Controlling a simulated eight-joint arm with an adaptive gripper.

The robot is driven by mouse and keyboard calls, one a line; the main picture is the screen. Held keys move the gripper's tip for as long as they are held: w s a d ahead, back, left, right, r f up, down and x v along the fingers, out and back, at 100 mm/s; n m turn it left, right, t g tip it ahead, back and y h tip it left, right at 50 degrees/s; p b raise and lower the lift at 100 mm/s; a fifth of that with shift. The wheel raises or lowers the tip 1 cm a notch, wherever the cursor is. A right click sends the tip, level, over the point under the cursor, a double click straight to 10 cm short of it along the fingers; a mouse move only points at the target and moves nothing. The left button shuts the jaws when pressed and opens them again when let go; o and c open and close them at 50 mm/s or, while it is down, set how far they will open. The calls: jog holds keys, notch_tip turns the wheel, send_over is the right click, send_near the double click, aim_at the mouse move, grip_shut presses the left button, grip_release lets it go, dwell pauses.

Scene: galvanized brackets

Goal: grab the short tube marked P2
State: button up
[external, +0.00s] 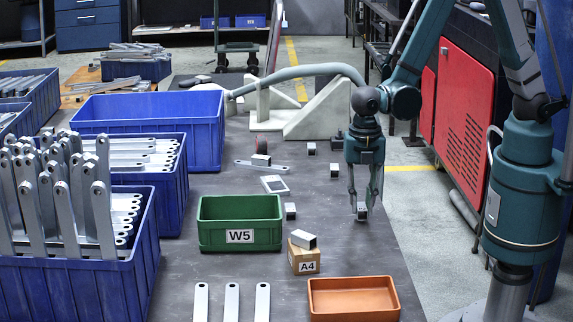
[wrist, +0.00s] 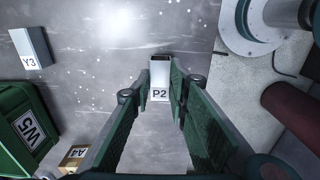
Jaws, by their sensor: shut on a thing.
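The short tube marked P2 (wrist: 160,77) stands out between my fingertips in the wrist view, its P2 label facing the camera. It also shows small in the external view (external: 362,211), low over the dark table. My gripper (external: 361,205) points down and is shut on the tube, one finger on each side. The fingers also show in the wrist view (wrist: 158,95). Whether the tube touches the table is hard to tell.
A green bin marked W5 (external: 240,222) and a cardboard box marked A4 (external: 304,258) with a tube on top stand to the left. An orange tray (external: 353,299) is in front. A tube marked Y3 (wrist: 30,47) lies apart. Blue crates (external: 150,121) line the left side.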

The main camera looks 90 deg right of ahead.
aim_at(361, 206)
notch_tip(361, 206, up, 8)
jog(key=shift+r+p, duration=0.2)
jog(key=shift+p, duration=0.8)
jog(key=shift+w, duration=0.1)
